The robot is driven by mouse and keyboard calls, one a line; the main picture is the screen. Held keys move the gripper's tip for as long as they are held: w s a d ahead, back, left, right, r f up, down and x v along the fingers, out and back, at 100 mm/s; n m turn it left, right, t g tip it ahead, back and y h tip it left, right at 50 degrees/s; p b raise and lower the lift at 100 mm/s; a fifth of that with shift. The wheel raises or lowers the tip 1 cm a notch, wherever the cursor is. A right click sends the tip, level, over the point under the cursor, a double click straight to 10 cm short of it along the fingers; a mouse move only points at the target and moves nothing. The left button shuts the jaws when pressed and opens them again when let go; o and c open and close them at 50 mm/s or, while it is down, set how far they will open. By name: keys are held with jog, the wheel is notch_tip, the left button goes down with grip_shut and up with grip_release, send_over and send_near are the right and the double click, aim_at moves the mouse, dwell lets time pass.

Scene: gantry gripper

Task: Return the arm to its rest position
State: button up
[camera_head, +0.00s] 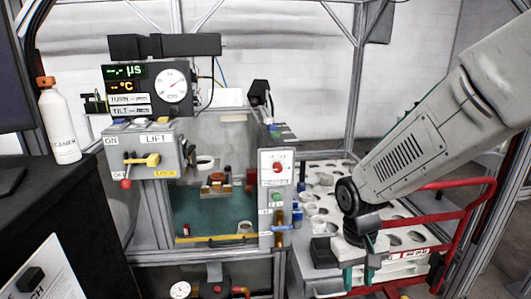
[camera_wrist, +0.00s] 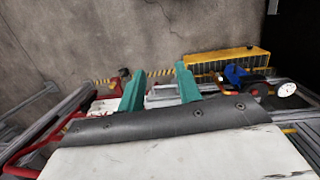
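My arm (camera_head: 415,145) reaches in from the upper right of the head view, in front of the frame. My gripper (camera_head: 358,274) hangs at its end with two green fingers pointing down, over the front part of a white tray with round holes (camera_head: 325,205). In the wrist view my gripper (camera_wrist: 160,92) shows its two green fingers spread apart with nothing between them. I cannot tell how far the fingertips are from the tray edge.
A red tubular rail (camera_head: 462,225) stands close beside my arm at right. A white bottle (camera_head: 58,120) is far left. The wrist view shows a yellow box (camera_wrist: 228,62) near a wall.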

jog(key=s+d+r+m+t, duration=0.1)
jog(key=s+d+r, duration=0.2)
jog(key=s+r, duration=0.5)
jog(key=s+d+r+t+y, duration=0.1)
jog(key=s+d+r, duration=0.2)
jog(key=s+r, duration=0.5)
jog(key=shift+s+r+m+t, duration=0.2)
jog(key=shift+s+m+t, duration=0.2)
jog(key=shift+s, duration=0.15)
